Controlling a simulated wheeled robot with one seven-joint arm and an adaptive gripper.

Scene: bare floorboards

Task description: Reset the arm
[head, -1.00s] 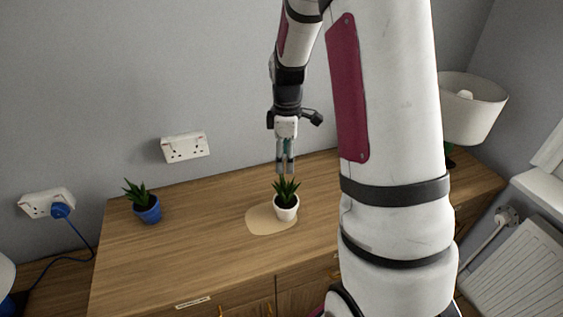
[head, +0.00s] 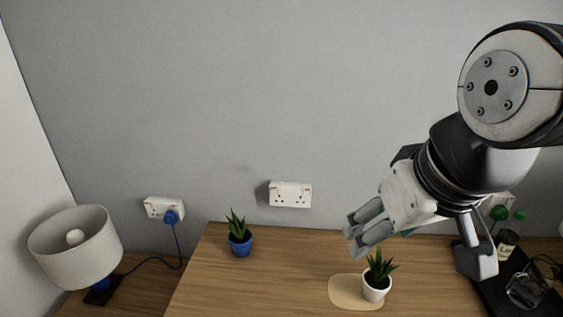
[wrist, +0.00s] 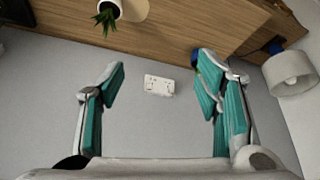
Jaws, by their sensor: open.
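My gripper (head: 358,232) is open and empty in the head view. That plant stands upright on the right part of a pale round mat (head: 343,291). In the wrist view my gripper (wrist: 160,85) shows its two teal-padded fingers wide apart with nothing between them. The white pot (wrist: 110,8) is at the top left of that view, apart from the fingers.
A plant in a blue pot (head: 240,244) stands on the dresser (head: 210,285) at left. A lamp (head: 76,246) stands further left. Wall sockets (head: 290,194) are behind. A black tray (head: 500,290) with a bottle and glassware is at right, partly behind my arm.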

